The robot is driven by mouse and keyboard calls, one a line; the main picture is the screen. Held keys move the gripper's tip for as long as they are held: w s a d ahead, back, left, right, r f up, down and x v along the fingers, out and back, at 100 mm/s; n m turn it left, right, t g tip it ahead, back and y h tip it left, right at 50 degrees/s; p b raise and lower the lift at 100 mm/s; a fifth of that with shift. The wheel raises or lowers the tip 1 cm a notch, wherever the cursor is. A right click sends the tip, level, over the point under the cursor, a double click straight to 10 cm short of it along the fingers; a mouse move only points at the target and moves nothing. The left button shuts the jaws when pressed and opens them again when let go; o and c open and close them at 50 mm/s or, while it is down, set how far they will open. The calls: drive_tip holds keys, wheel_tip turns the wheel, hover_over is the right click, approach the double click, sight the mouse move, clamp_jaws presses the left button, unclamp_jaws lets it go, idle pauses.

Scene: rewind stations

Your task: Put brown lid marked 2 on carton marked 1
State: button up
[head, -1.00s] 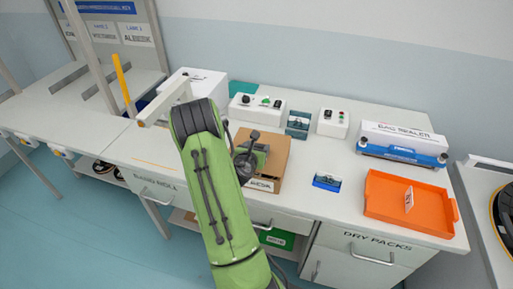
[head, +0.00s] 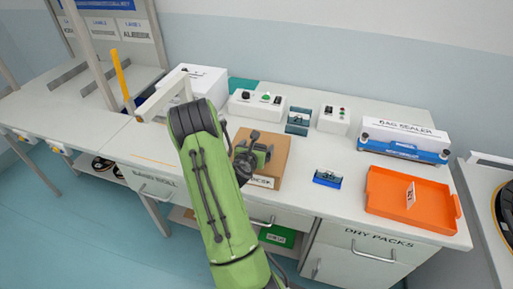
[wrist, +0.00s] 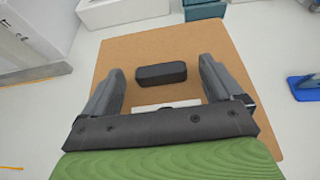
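A brown carton (head: 267,178) with a white label on its front stands on the bench, right of my arm. A flat brown lid (wrist: 215,115) with a black handle (wrist: 161,74) fills the middle of the wrist view. In the head view the brown top (head: 274,149) lies at the carton's top; I cannot tell how exactly the lid is seated. My gripper (head: 251,156) is over this top. In the wrist view its fingers (wrist: 162,66) are apart on either side of the handle, with gaps on both sides. No number marks are readable.
A blue holder (head: 327,178) and an orange tray (head: 388,199) are to the right on the bench. White control boxes (head: 257,103), a teal device (head: 298,121) and a bag sealer (head: 403,140) stand behind. Bench between carton and tray is mostly clear.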

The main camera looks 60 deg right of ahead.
drive_tip(key=b+v, duration=1.3)
drive_tip(key=v, duration=0.2)
drive_tip(key=shift+a+r, duration=0.2)
drive_tip(key=shift+a, duration=0.1)
